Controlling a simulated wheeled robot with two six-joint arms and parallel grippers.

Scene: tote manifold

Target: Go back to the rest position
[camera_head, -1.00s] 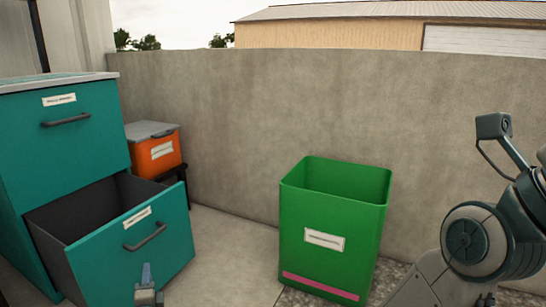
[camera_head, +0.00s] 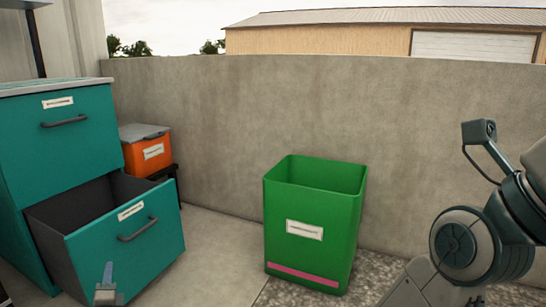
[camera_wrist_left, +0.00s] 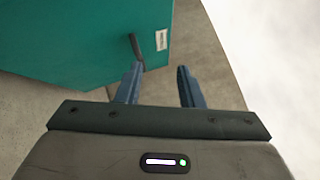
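My left gripper (camera_head: 107,275) shows at the bottom left of the head view, in front of the open lower drawer (camera_head: 160,262) of the teal cabinet. In the left wrist view its two blue fingers (camera_wrist_left: 158,84) are apart with nothing between them. The drawer front with its dark handle (camera_wrist_left: 136,47) lies beyond the fingers. My right arm (camera_head: 470,245) is folded at the right of the head view. Its gripper is not visible.
The teal cabinet (camera_head: 70,155) stands at the left. An orange box (camera_head: 140,157) with a grey lid sits behind it on a dark stand. A green bin (camera_head: 312,250) stands in the middle before a concrete wall (camera_head: 240,125). Bare floor lies between drawer and bin.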

